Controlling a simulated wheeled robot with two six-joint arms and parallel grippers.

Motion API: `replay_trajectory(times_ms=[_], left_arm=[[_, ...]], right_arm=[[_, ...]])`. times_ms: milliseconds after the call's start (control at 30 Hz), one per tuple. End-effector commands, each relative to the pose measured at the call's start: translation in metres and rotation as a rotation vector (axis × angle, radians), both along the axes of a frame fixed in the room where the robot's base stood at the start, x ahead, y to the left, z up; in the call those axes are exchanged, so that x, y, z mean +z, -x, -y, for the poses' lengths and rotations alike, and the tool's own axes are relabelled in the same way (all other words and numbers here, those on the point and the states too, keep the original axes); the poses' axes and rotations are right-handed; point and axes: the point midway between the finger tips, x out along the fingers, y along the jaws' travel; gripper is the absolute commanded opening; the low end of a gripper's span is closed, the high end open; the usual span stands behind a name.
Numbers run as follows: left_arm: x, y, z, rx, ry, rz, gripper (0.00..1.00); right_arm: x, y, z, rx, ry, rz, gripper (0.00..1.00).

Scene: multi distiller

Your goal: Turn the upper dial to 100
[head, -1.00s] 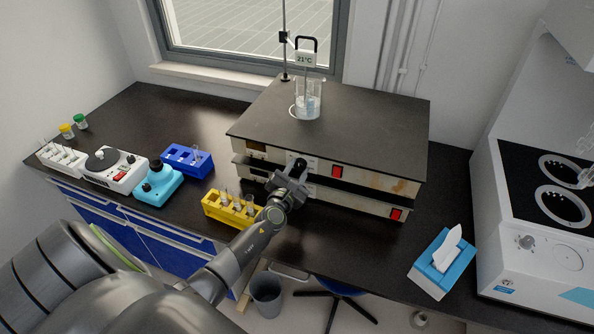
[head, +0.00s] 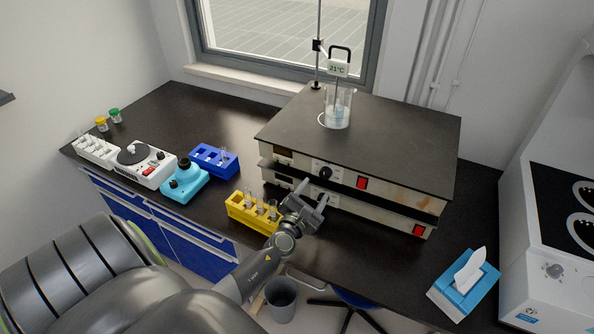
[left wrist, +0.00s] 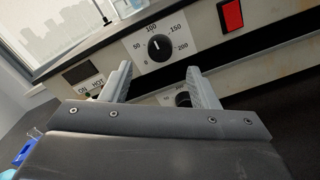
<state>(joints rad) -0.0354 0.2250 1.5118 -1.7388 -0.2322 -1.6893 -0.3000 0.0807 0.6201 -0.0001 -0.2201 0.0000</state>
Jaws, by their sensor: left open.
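The upper dial (head: 325,172) is a black round knob on the front of the upper hot plate (head: 390,187). In the left wrist view the dial (left wrist: 160,47) has a scale from 0 to 200, and its white mark points up, close to the 100 label. My left gripper (head: 311,197) is open and empty, in front of the lower plate and below the upper dial, apart from it. In the left wrist view its fingers (left wrist: 159,75) stand apart below the upper dial. A lower dial (left wrist: 183,99) shows partly between them. My right gripper is not in view.
A glass beaker (head: 337,108) with a thermometer reading 21°C stands on the upper plate. A yellow rack (head: 243,212) with tubes is just left of my gripper. Red switches (head: 361,183) sit right of the dials. A blue tissue box (head: 463,283) is at right.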

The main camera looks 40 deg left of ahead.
Motion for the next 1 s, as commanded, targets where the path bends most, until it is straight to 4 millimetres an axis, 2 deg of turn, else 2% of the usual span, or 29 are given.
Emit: replay_trajectory(times_ms=[33, 300, 500, 700, 1000], left_arm=[[-0.002, 0.012, 0.003, 0.000, 0.001, -0.001, 0.55], [-0.003, 0.068, 0.016, 0.001, 0.001, -0.001, 0.55], [-0.003, 0.096, 0.023, 0.000, -0.001, -0.002, 0.55], [-0.001, 0.108, 0.026, 0.000, 0.000, -0.001, 0.55], [0.000, 0.108, 0.026, -0.001, -0.001, -0.001, 0.55]], right_arm=[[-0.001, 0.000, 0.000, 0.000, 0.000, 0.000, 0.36], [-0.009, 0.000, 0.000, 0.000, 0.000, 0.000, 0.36], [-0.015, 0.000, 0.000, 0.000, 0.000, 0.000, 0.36], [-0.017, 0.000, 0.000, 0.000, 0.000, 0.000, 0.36], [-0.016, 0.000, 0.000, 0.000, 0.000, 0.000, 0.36]])
